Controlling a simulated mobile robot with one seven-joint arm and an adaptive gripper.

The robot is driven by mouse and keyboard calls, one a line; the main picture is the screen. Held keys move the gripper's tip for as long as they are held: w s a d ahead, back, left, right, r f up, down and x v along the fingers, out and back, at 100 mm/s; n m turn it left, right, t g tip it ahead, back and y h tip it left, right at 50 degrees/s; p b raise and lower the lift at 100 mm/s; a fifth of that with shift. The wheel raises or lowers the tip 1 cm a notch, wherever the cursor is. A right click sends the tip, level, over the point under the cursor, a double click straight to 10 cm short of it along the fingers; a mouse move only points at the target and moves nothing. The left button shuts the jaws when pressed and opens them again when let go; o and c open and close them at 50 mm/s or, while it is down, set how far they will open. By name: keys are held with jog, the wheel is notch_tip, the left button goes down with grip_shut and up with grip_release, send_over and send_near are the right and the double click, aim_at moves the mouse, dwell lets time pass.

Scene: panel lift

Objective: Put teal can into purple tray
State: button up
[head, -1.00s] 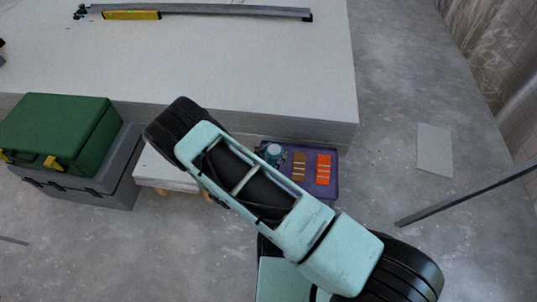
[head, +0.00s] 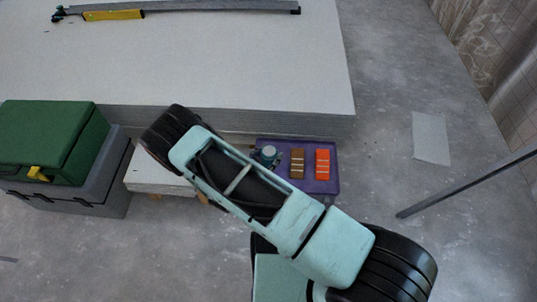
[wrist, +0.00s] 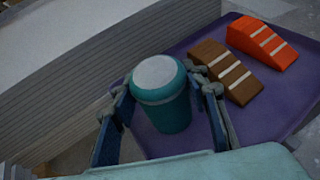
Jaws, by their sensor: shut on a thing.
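The teal can (wrist: 162,103), with a pale grey top, stands between the fingers of my gripper (wrist: 165,95) in the wrist view. My gripper is shut on it, one finger on each side. The can also shows small in the head view (head: 268,155), partly hidden by my arm. The purple tray (head: 318,187) lies under and around the can in both views; in the wrist view its bare floor (wrist: 222,128) shows right of the can. I cannot tell whether the can's base touches the tray.
A brown striped block (wrist: 225,71) and an orange striped block (wrist: 262,42) sit in the tray right of the can. A stack of pale panels (head: 200,60) stands right behind the tray. A green case (head: 50,140) on a grey box is at left.

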jog(key=o, duration=1.3)
jog(key=shift+f, duration=0.15)
jog(key=shift+r, duration=0.25)
jog(key=p+v, duration=0.3)
jog(key=v, duration=0.9)
jog(key=shift+f, duration=0.1)
